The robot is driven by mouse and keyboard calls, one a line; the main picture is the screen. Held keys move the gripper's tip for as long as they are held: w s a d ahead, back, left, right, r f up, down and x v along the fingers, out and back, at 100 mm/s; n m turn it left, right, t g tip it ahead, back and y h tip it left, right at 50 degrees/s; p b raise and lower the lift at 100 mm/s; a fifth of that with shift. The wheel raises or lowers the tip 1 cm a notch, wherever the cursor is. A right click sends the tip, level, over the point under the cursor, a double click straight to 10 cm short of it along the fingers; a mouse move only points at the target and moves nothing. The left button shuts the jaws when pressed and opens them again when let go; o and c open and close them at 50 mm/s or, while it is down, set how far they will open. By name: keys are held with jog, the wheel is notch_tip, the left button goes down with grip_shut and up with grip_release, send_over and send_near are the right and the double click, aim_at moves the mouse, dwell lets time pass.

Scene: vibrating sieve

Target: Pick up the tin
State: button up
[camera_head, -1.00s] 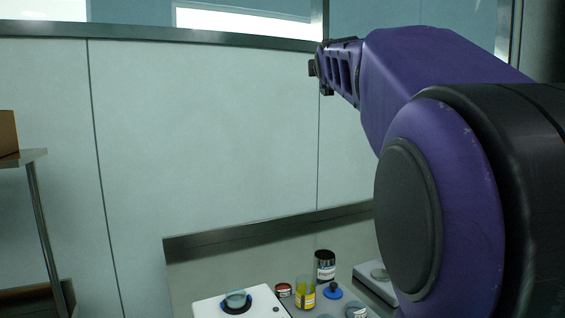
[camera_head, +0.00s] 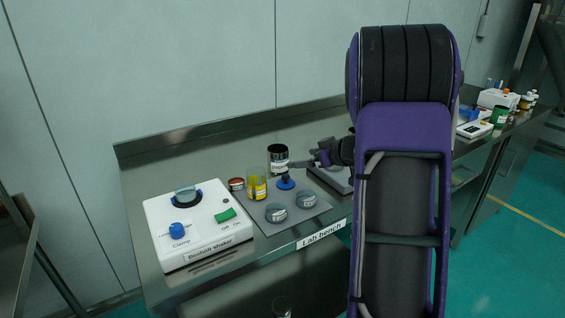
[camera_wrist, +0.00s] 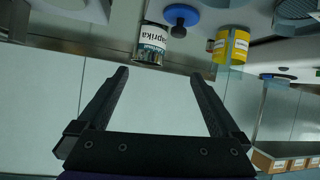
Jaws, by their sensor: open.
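A dark tin (camera_head: 278,159) with a white label stands at the back of the bench, behind a grey mat. In the wrist view this tin (camera_wrist: 152,45) shows label letters reading "aprika". A small low reddish tin (camera_head: 236,184) sits further left, by the shaker. My gripper (camera_head: 298,164) reaches in from the right, just beside the dark tin. In the wrist view my gripper (camera_wrist: 160,73) is open and empty, and the dark tin lies beyond the fingertips, roughly between them. I cannot tell the exact gap.
A yellow-filled beaker (camera_head: 257,186) and a blue round-based item (camera_head: 286,182) stand close to the dark tin. Two grey sieve-like dishes (camera_head: 306,199) rest on the mat (camera_head: 290,222). A white shaker (camera_head: 195,247) fills the bench's left. The back rim (camera_head: 200,129) stands behind.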

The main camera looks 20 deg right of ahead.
aim_at(285, 158)
jog(key=shift+m+t, duration=0.6)
jog(key=shift+m, duration=0.2)
jog(key=x, duration=0.3)
jog(key=d+p+x, duration=0.1)
jog(key=x, duration=0.3)
jog(key=f+x, duration=0.1)
jog(key=x, duration=0.3)
jog(key=shift+w+d+p, duration=0.2)
jog(key=shift+d+p, duration=0.1)
jog(key=shift+d, duration=0.05)
jog(key=shift+p+x, duration=0.65)
jog(key=shift+x, duration=2.1)
jog(key=shift+r, duration=0.15)
jog(key=c, duration=1.1)
